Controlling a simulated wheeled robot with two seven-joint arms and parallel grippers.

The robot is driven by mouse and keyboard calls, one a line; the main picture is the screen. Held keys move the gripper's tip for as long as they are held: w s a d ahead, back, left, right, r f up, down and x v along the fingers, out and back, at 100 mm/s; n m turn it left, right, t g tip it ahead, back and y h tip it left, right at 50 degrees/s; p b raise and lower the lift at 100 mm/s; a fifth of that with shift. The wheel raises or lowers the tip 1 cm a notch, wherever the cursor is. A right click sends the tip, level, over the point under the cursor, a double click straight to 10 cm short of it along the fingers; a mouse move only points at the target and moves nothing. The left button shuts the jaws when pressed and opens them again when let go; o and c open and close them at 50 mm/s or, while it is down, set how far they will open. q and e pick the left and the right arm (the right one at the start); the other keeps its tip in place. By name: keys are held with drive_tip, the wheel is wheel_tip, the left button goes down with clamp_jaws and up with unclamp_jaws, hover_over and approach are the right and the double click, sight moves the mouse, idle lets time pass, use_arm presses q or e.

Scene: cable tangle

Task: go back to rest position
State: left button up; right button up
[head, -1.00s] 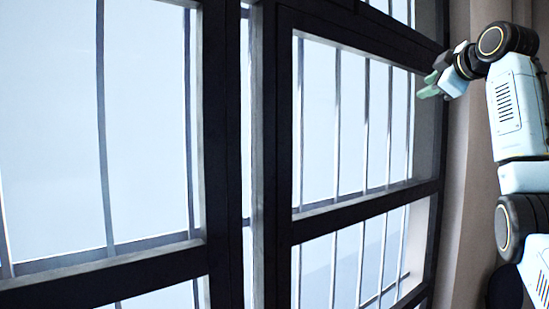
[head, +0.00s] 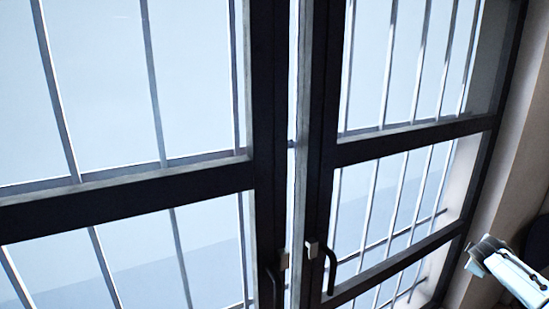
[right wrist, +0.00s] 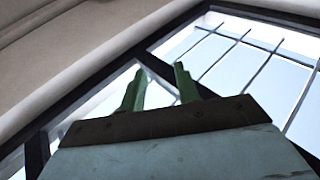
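My right gripper (right wrist: 160,68) shows in the right wrist view. Its two green fingers stand apart with nothing between them, against a window and a pale wall. In the head view only a pale part of my right arm (head: 515,278) shows at the lower right edge, and the green fingers cannot be made out there. My left gripper and left arm are in neither view. No cable or table is in view.
A large dark-framed window or glazed door (head: 265,110) with two handles, one of them a black handle (head: 331,270), fills most of the head view. Thin bars stand behind the glass. A beige wall (head: 510,165) is at the right.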

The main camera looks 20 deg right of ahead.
drive_tip(key=s+d+f+n+g, duration=0.1)
drive_tip(key=s+f, duration=0.6)
drive_tip(key=s, duration=0.4)
drive_tip(key=s+f+n+g, duration=0.1)
drive_tip(key=s+f, duration=0.5)
drive_tip(key=s, duration=0.5)
drive_tip(key=s+d+f+n+g, duration=0.1)
drive_tip(key=s+f, duration=0.6)
drive_tip(key=s, duration=0.5)
drive_tip(key=s+a+f+m+g+y, duration=0.1)
drive_tip(key=s+a+f+y, duration=0.15)
drive_tip(key=a+f, duration=0.85)
drive_tip(key=s+a+f+m+y, duration=0.1)
drive_tip(key=s+a+f+y, duration=0.15)
drive_tip(key=a+f, duration=0.85)
drive_tip(key=s+a+f+m+y+b, duration=0.1)
drive_tip(key=a+f+y, duration=0.1)
drive_tip(key=a, duration=1.5)
drive_tip(key=s+a+f+m+y, duration=0.1)
drive_tip(key=a+f+y, duration=0.15)
drive_tip(key=a, duration=1.55)
wheel_tip(320, 180, down, 11)
drive_tip(key=b, duration=1.1)
drive_tip(key=shift+d+r+b, duration=0.15)
drive_tip(key=shift+d+b, duration=0.2)
